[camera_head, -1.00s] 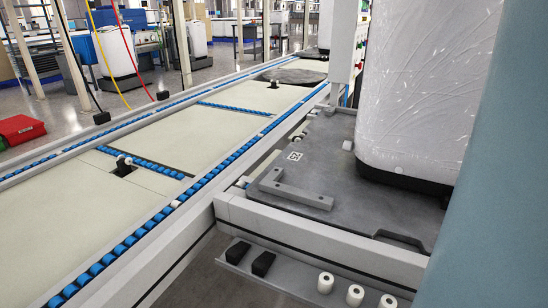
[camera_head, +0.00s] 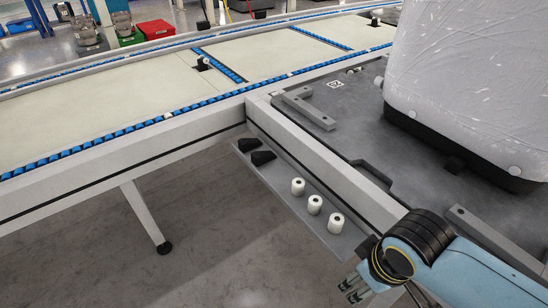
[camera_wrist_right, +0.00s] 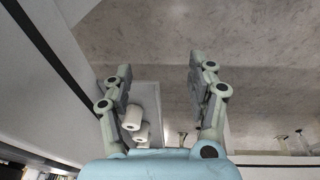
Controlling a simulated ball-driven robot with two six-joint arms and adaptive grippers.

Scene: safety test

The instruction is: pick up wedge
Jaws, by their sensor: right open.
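Two black wedges (camera_head: 248,145) (camera_head: 263,157) lie side by side at the far end of a narrow grey shelf (camera_head: 276,193), below the side beam of the grey platform. My right gripper (camera_head: 353,290) is at the bottom of the head view, near the shelf's close end and well apart from the wedges. In the right wrist view my right gripper (camera_wrist_right: 160,78) has its two fingers wide apart with nothing between them. No wedge can be made out in the wrist view. My left gripper is not in view.
Three white rolls (camera_head: 314,204) stand on the shelf between the wedges and my right gripper; rolls also show in the wrist view (camera_wrist_right: 133,116). The platform's side beam (camera_head: 325,170) rises beside the shelf. A conveyor (camera_head: 110,150) runs behind. Open floor (camera_head: 200,230) lies left.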

